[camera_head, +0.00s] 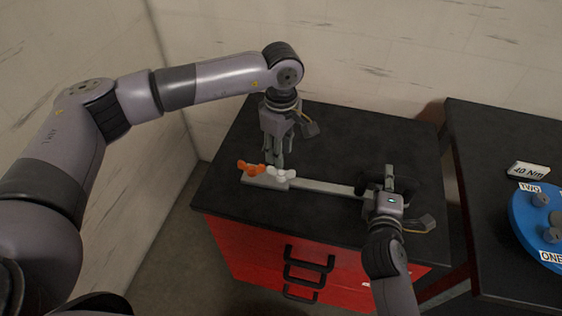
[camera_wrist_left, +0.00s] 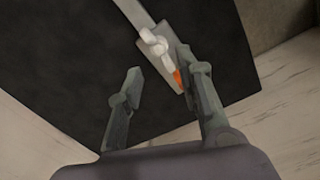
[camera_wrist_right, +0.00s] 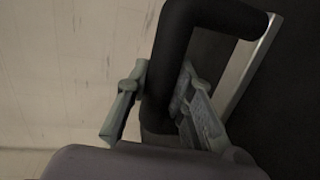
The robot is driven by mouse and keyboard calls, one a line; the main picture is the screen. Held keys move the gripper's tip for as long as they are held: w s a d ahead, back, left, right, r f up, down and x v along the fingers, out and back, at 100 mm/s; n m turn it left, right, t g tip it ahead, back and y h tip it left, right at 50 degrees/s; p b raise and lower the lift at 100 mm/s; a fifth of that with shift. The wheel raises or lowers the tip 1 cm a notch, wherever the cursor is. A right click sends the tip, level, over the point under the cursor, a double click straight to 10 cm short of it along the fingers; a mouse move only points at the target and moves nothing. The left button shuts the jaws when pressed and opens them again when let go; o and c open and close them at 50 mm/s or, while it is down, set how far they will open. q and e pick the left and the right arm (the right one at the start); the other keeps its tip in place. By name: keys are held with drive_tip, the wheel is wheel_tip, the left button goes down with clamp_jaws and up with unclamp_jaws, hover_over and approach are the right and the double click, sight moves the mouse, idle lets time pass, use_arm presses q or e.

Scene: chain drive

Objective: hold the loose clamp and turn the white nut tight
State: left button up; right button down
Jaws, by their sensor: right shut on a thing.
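The clamp is a long grey bar (camera_head: 325,187) lying on the black tabletop, with a black curved part at its right end. That black part (camera_wrist_right: 178,60) shows large in the right wrist view. The white nut (camera_head: 281,174), with rounded lobes, sits near the bar's left end; it also shows in the left wrist view (camera_wrist_left: 153,43). An orange part (camera_head: 251,169) is beside it. My left gripper (camera_head: 278,158) points down just behind the nut, open and empty; its right finger partly hides the orange part in the left wrist view. My right gripper (camera_head: 388,180) is shut on the black part.
The bench is a black-topped red drawer cabinet (camera_head: 240,245) with black handles. A second black table (camera_head: 500,135) stands at the right across a gap, with a blue round object (camera_head: 530,222) and a "40 Nm" sign (camera_head: 529,171). Pale walls stand behind and left.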

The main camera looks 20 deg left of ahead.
drive_tip(key=shift+f, duration=0.15)
use_arm(q)
wheel_tip(320, 180, up, 5)
drive_tip(key=shift+r, duration=0.1)
use_arm(e)
drive_tip(key=c, duration=1.3)
unclamp_jaws()
